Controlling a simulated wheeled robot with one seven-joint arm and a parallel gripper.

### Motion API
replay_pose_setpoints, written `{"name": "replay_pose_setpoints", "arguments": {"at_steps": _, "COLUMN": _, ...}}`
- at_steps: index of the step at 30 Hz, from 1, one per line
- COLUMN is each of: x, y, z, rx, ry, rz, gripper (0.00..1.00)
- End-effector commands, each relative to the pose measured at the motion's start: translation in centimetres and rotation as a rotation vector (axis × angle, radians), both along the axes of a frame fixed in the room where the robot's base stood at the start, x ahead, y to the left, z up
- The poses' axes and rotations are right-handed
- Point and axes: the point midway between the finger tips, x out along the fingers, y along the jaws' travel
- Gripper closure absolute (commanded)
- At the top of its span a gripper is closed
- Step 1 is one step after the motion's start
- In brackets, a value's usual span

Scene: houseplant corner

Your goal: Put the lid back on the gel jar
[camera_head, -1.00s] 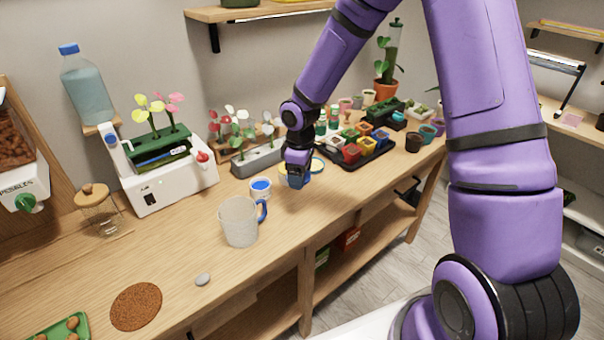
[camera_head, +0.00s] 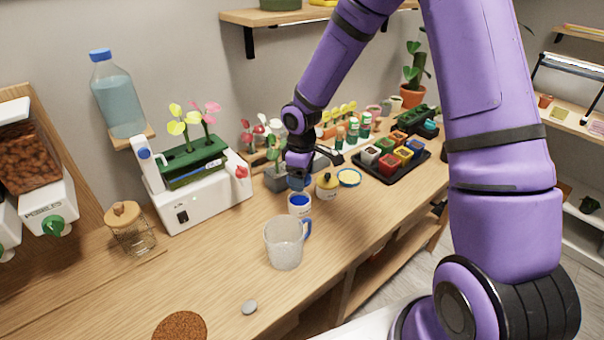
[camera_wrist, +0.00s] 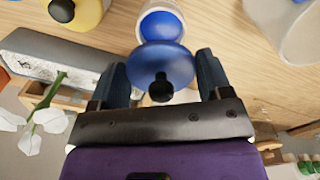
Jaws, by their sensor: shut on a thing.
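The gel jar (camera_head: 300,207) is a small white pot with a blue top surface, upright on the wooden bench. It also shows in the wrist view (camera_wrist: 160,23), partly behind the lid. A round blue lid with a black knob (camera_wrist: 162,62) is between the fingers of my gripper (camera_wrist: 161,75), which is shut on it. In the head view my gripper (camera_head: 299,178) is just above and behind the jar, with the lid largely hidden. In the wrist view the lid overlaps the jar's near rim; the jar's opening still shows. I cannot tell whether they touch.
A clear mug with a blue handle (camera_head: 284,244) stands close in front of the jar. A grey planter (camera_head: 277,179) is behind. The front bench is mostly clear.

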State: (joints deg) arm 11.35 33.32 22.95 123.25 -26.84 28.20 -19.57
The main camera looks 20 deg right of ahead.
Motion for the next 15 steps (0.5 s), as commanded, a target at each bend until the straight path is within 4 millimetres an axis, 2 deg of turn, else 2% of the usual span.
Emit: {"name": "replay_pose_setpoints", "arguments": {"at_steps": 15, "x": -0.1, "y": 0.1, "z": -4.3, "rx": 0.000, "ry": 0.003, "rz": 0.002, "gripper": 0.50}}
